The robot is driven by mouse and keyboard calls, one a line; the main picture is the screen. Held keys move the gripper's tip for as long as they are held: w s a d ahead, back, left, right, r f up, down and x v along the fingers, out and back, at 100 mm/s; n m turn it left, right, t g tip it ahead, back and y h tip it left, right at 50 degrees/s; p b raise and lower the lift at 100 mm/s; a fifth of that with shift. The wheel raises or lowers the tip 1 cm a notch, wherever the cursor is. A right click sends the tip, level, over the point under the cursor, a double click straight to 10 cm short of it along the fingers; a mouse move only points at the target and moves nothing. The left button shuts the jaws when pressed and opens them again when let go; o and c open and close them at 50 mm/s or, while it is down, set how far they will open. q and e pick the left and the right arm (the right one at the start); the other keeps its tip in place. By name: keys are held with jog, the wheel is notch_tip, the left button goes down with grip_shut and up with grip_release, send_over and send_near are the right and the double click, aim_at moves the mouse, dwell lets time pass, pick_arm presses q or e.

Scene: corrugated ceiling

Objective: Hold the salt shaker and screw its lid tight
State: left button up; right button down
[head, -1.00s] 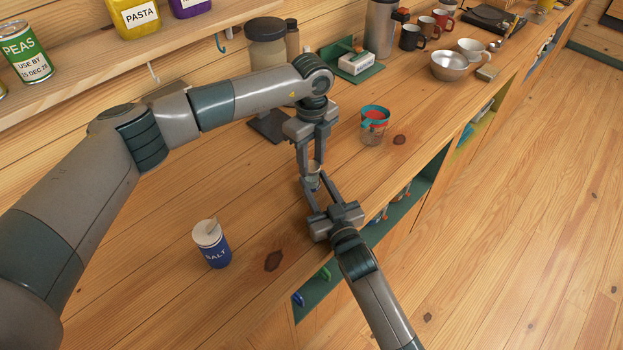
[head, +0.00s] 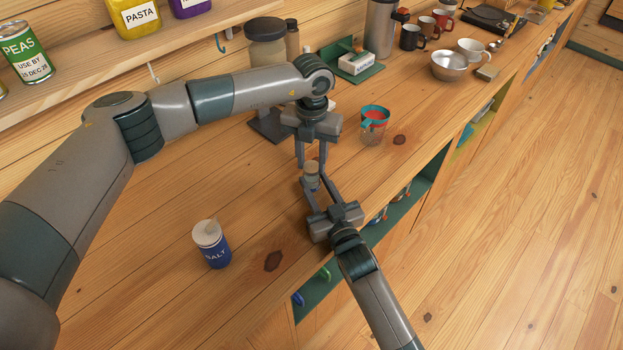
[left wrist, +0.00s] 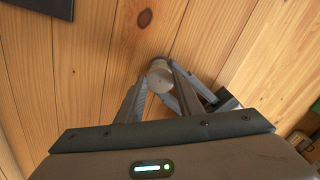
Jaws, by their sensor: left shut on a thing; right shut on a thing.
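A small salt shaker (head: 313,184) with a grey-beige round lid (head: 312,167) stands upright at the middle of the counter. My right gripper (head: 315,188), coming from the lower right, is shut on the shaker's body, which its fingers partly hide. My left gripper (head: 311,166) points down from above and is shut on the lid, one finger on each side. In the left wrist view the lid's round top (left wrist: 159,75) shows between the left fingertips. The lid sits on the body; I cannot tell how tight the thread is.
A blue salt tub (head: 212,246) stands on the counter (head: 150,235) at left. A measuring cup (head: 374,126) with a red-and-teal top stands right of my left gripper. A metal bowl (head: 449,65) and mugs stand farther back. Counter around the shaker is clear.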

pick_arm(q)
jog(key=m, duration=2.3)
jog(key=o, duration=1.2)
jog(key=shift+f, duration=0.1)
jog(key=shift+o, duration=0.2)
notch_tip(320, 180, up, 12)
